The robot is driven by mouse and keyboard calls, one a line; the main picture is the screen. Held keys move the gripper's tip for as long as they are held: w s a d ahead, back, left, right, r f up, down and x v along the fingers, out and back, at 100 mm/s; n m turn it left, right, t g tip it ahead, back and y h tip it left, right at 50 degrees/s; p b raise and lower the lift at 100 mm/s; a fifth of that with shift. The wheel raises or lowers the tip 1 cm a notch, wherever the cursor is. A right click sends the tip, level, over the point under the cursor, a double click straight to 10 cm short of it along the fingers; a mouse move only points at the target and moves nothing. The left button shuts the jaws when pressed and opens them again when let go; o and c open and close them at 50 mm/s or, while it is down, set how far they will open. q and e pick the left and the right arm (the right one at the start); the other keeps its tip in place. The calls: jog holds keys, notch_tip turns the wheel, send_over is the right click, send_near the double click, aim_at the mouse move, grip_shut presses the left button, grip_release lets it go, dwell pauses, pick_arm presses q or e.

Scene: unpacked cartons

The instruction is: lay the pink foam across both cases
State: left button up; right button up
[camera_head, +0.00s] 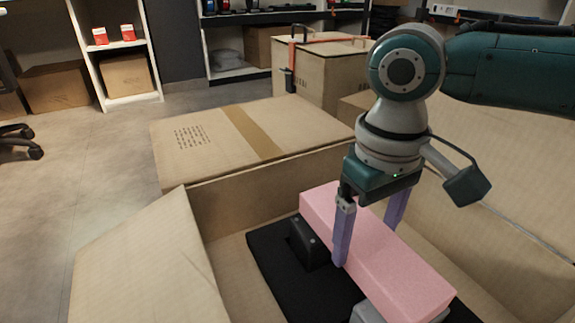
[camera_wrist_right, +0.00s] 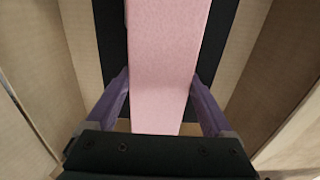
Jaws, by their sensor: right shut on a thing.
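The pink foam (camera_head: 385,260) is a long block inside the open carton, running from the back middle toward the front right. My right gripper (camera_head: 368,243) straddles its middle from above and is shut on it. The right wrist view shows the foam (camera_wrist_right: 165,65) between both purple fingers. A small black case (camera_head: 308,243) stands at the foam's left side, partly hidden by it. A grey case-like thing (camera_head: 368,313) shows below the foam's near end, cut by the frame edge. I cannot tell whether the foam touches either. My left gripper is not in view.
A black sheet (camera_head: 268,262) lies on the carton floor beneath these things. The carton's walls (camera_head: 240,195) rise around my gripper, with flaps (camera_head: 150,260) folded outward. A closed carton (camera_head: 305,75) stands behind; shelves line the back.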

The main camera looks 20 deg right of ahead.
jog(key=shift+f, duration=0.15)
jog(key=shift+f, duration=0.3)
jog(key=o, duration=1.1)
jog(key=shift+c, duration=0.2)
jog(key=shift+r, duration=0.1)
